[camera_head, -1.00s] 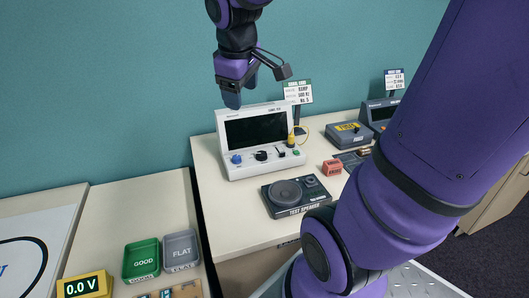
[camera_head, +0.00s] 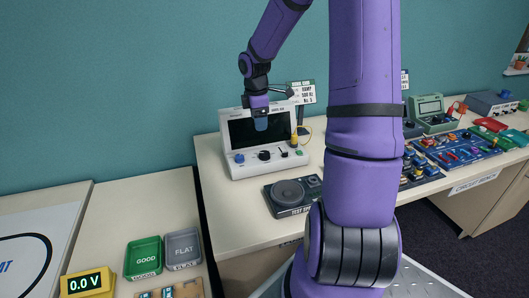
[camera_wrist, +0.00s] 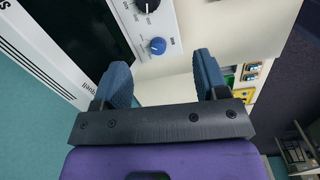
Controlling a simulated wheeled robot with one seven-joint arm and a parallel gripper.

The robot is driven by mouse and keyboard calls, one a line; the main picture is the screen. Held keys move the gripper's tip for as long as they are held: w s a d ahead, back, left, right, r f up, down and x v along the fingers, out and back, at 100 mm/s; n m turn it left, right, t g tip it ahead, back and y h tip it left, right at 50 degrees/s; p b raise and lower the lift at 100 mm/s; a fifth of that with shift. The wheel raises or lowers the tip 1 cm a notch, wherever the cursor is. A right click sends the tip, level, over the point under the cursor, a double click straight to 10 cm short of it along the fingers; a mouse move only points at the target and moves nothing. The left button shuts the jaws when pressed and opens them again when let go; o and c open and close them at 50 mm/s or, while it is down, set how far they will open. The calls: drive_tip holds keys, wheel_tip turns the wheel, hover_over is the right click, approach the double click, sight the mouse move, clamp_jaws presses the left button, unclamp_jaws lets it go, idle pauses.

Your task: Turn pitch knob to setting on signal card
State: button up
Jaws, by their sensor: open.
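A white instrument (camera_head: 229,137) with a dark screen stands on the bench. Along its lower front are a blue knob (camera_head: 239,158), a black knob (camera_head: 264,155), a small lever and a green button. Their labels are too small to read, so I cannot tell which is the pitch knob. The signal card (camera_head: 302,91), reading RAMP and a Hz value, stands behind it, partly unreadable. My gripper (camera_head: 261,123) is open and empty in front of the screen, above the knobs. In the wrist view the blue knob (camera_wrist: 158,46) lies beyond the gap between my fingertips (camera_wrist: 162,76), apart from them.
A test speaker (camera_head: 289,193) sits in front of the instrument. A yellow plug (camera_head: 294,138) with a cable is at the instrument's right. Green (camera_head: 143,258) and grey (camera_head: 183,248) trays are on the left table. My arm hides the bench's middle right.

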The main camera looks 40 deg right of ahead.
drive_tip(key=n, duration=0.1)
hover_over(265, 152)
wheel_tip(265, 152, down, 4)
drive_tip(key=f, duration=0.1)
drive_tip(key=shift+y, duration=0.4)
wheel_tip(265, 152, down, 10)
drive_tip(key=shift+s+a+f, duration=0.1)
drive_tip(key=shift+a, duration=0.05)
drive_tip(key=c, duration=0.9)
